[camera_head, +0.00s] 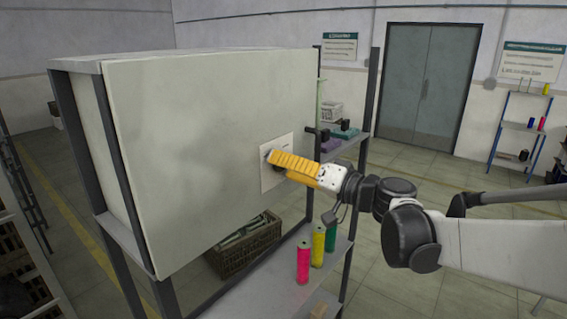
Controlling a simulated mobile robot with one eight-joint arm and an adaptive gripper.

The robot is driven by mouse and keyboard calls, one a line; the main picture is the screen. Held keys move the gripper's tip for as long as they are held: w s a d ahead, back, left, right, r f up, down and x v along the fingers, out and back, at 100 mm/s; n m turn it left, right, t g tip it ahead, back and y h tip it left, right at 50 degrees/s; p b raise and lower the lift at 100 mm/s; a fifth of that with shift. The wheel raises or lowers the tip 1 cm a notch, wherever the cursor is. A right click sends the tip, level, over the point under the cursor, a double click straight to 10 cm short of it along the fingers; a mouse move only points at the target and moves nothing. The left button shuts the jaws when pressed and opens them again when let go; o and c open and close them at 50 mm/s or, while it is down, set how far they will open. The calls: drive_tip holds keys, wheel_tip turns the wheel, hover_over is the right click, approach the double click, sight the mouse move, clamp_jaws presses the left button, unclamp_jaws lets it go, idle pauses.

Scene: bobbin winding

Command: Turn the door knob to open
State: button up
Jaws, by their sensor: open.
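A large pale cabinet door (190,130) stands on a dark metal frame and looks closed. A lighter square plate (283,148) sits near its right edge. My gripper (270,156), with yellow ribbed fingers, reaches from the right to this plate. It covers most of the knob; a small dark part (278,168) shows just below the fingers. The gripper is open. I cannot tell whether the fingers touch the knob or are around it.
Pink (303,263), yellow (318,246) and green spools (330,236) stand on the lower shelf beside a wicker basket (245,250). Dark items sit on a shelf (345,143) behind my gripper. Grey double doors (430,85) are at the back.

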drive_tip(key=shift+w, duration=0.2)
drive_tip(key=c, duration=1.2)
drive_tip(key=shift+m, duration=0.4)
drive_tip(key=m+b, duration=0.2)
drive_tip(key=m, duration=0.1)
drive_tip(key=shift+m, duration=0.3)
drive_tip(key=m+b, duration=0.1)
drive_tip(key=m, duration=0.3)
drive_tip(key=shift+s+r+m+b, duration=0.1)
drive_tip(key=shift+m+b, duration=0.2)
drive_tip(key=shift+b, duration=0.05)
drive_tip(key=m+b, duration=0.1)
drive_tip(key=m, duration=0.3)
drive_tip(key=shift+m, duration=0.3)
drive_tip(key=shift+r+m+b, duration=0.15)
drive_tip(key=shift+m+b, duration=0.45)
drive_tip(key=shift+m, duration=1.6)
